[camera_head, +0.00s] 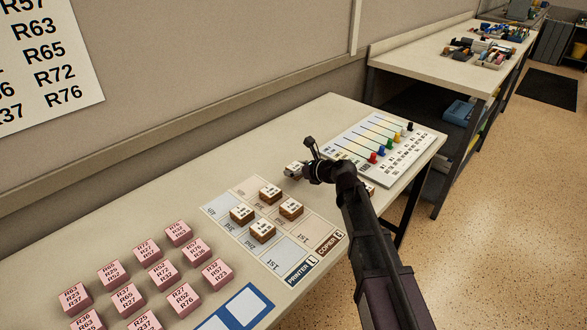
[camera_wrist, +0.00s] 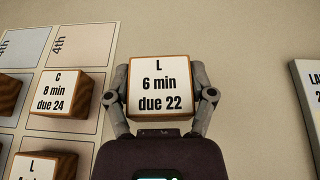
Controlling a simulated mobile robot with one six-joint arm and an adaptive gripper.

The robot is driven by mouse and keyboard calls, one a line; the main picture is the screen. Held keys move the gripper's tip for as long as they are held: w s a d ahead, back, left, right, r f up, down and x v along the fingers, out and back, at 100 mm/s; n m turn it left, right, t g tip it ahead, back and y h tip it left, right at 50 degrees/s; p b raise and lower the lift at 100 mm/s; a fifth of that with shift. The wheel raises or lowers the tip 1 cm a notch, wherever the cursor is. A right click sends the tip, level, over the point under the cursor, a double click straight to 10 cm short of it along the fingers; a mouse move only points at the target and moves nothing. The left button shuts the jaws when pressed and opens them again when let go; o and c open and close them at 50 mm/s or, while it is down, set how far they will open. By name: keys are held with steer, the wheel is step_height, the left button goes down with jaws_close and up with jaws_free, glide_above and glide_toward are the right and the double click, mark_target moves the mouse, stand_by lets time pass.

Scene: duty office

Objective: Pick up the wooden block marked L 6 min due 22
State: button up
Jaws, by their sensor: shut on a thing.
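The wooden block marked L 6 min due 22 (camera_wrist: 160,85) sits between the two fingers of my gripper (camera_wrist: 160,98) in the wrist view, its label facing the camera. The fingers touch its left and right sides. In the head view my gripper (camera_head: 299,170) is over the table, just beyond the far right corner of the printed board. The block (camera_head: 293,168) shows there only in part. I cannot tell whether it touches the table.
A block marked C 8 min due 24 (camera_wrist: 58,92) stands on the printed board (camera_head: 292,247) left of my gripper. Several similar blocks (camera_head: 291,208) stand there too. Pink blocks (camera_head: 166,275) fill the near left. A chart with coloured pegs (camera_head: 390,145) lies to the right.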

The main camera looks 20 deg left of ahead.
mark_target(294, 166)
steer(key=shift+r+p, duration=3.25)
steer(key=shift+r, duration=0.4)
